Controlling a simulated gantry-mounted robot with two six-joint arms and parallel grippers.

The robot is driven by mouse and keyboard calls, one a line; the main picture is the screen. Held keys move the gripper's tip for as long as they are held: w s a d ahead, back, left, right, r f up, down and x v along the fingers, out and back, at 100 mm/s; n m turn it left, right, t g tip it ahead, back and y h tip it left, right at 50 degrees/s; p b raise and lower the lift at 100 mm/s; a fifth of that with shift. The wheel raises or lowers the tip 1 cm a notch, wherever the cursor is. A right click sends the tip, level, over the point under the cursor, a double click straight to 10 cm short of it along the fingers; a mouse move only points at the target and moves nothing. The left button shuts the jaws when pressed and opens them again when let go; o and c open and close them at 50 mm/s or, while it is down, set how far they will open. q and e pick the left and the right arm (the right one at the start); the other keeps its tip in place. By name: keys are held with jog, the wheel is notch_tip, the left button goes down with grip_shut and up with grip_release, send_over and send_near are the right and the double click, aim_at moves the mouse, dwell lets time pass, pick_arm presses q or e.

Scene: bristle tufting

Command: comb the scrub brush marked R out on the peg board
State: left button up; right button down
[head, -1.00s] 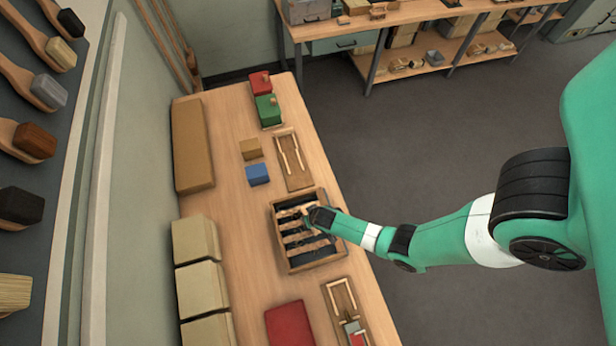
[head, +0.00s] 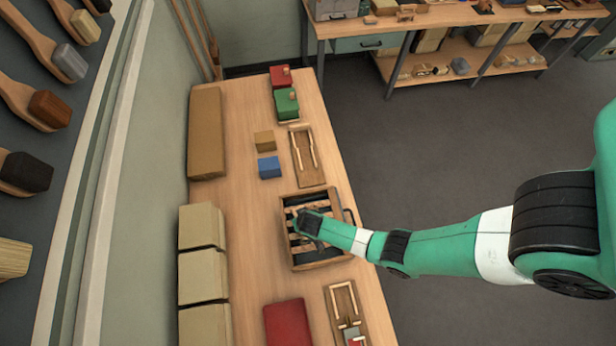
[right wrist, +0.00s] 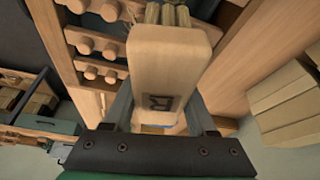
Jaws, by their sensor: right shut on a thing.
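My right gripper (head: 300,222) is shut on the scrub brush (right wrist: 160,75), a pale wooden block with a dark R on its face. In the right wrist view the block stands between the two fingers, and pale tan bristle tufts (right wrist: 167,15) show at its far end. Rows of rounded wooden pegs (right wrist: 101,45) stand just left of the block; I cannot tell whether the bristles touch any. In the head view the gripper is over the left part of a wooden frame (head: 317,266) with dark gaps and pale bars, and the brush is hardly distinguishable there. My left gripper is not in view.
On the bench stand a blue block (head: 269,167), a tan block (head: 264,141), a green box (head: 286,103) and a red box (head: 280,76). Wooden trays (head: 303,155) lie behind and in front of the frame. Cream blocks (head: 203,275) line the wall side.

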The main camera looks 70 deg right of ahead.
jog(key=shift+w+a, duration=0.35)
jog(key=shift+w, duration=0.15)
notch_tip(320, 180, up, 6)
jog(key=p, duration=0.6)
jog(key=shift+d+r, duration=0.1)
jog(key=shift+r, duration=0.1)
jog(key=shift+f, duration=0.1)
